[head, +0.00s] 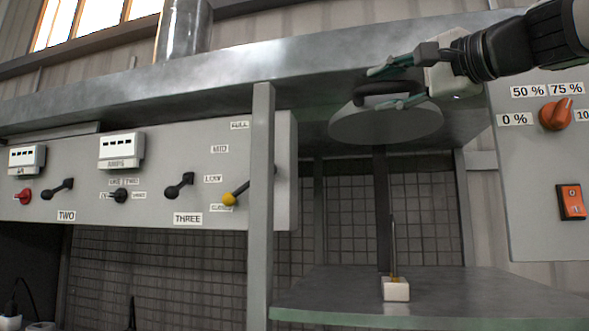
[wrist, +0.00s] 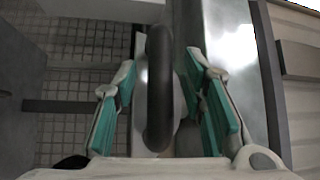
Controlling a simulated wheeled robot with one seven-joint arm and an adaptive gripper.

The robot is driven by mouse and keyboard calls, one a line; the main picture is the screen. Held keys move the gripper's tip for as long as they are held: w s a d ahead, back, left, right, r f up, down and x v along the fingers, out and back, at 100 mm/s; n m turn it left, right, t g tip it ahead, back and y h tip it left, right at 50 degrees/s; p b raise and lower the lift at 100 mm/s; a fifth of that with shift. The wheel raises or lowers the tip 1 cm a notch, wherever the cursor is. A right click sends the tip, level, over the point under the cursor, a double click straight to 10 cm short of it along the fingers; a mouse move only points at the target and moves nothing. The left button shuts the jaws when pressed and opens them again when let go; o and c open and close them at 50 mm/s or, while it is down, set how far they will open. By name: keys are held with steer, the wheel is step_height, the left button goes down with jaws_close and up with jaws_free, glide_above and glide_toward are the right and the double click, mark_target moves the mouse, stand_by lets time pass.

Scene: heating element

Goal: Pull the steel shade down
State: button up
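The steel shade (head: 385,124) is a round grey disc under the metal overhang, seen from below in the head view. A dark curved handle (head: 388,91) sits on its near side. My gripper (head: 380,87) reaches in from the upper right, with one finger above the handle and one below. In the wrist view the handle (wrist: 159,90) runs between the two green-padded fingers of my gripper (wrist: 161,85). Gaps show on both sides of the handle, so the gripper is open around it. Part of the shade (wrist: 181,98) shows behind the handle.
A grey shelf (head: 450,298) lies below the shade, with a small white block and thin rod (head: 396,288) on it. A post (head: 260,200) stands left of it. A panel (head: 535,215) with an orange knob and switch is at the right. A lever panel (head: 100,205) is at the left.

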jaws_close()
step_height(320, 180, down, 14)
steer(key=b, duration=1.2)
steer(key=shift+r, duration=0.15)
steer(key=shift+w, duration=0.1)
jaws_free()
steer(key=shift+r, duration=0.1)
steer(key=v, duration=1.2)
